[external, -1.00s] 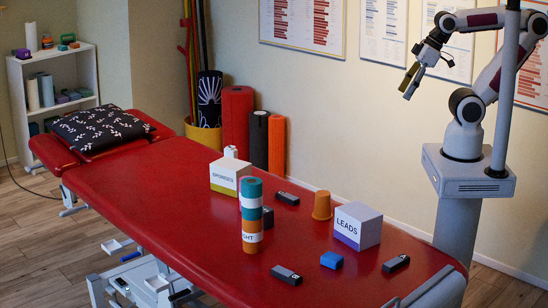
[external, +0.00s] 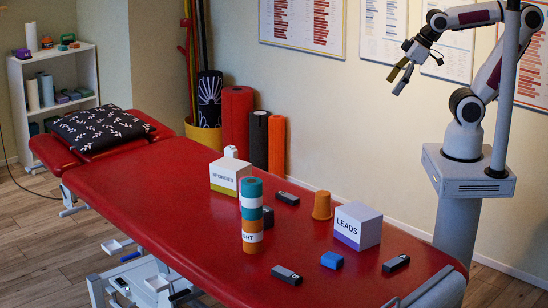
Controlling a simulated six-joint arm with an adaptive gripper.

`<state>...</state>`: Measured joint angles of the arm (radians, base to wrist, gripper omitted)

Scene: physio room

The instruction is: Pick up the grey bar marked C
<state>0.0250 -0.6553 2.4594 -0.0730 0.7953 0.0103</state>
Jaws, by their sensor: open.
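Several dark grey bars lie flat on the red treatment table (external: 150,205). One bar (external: 287,275) is near the table's front edge. Another bar (external: 396,263) is at the right, near the white LEADS box. A third bar (external: 286,198) lies farther back, right of the SPONGES box. Each has a small pale mark on one end, too small to read for sure, so I cannot tell which is C. My gripper (external: 397,82) is open and empty, high above the table's right part, with its fingers pointing down and left. It is far from all the bars.
A banded teal, white and orange cylinder stack (external: 251,228) stands mid-table, partly hiding a dark block (external: 267,218). The table's left half is clear up to the pillow (external: 100,128).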

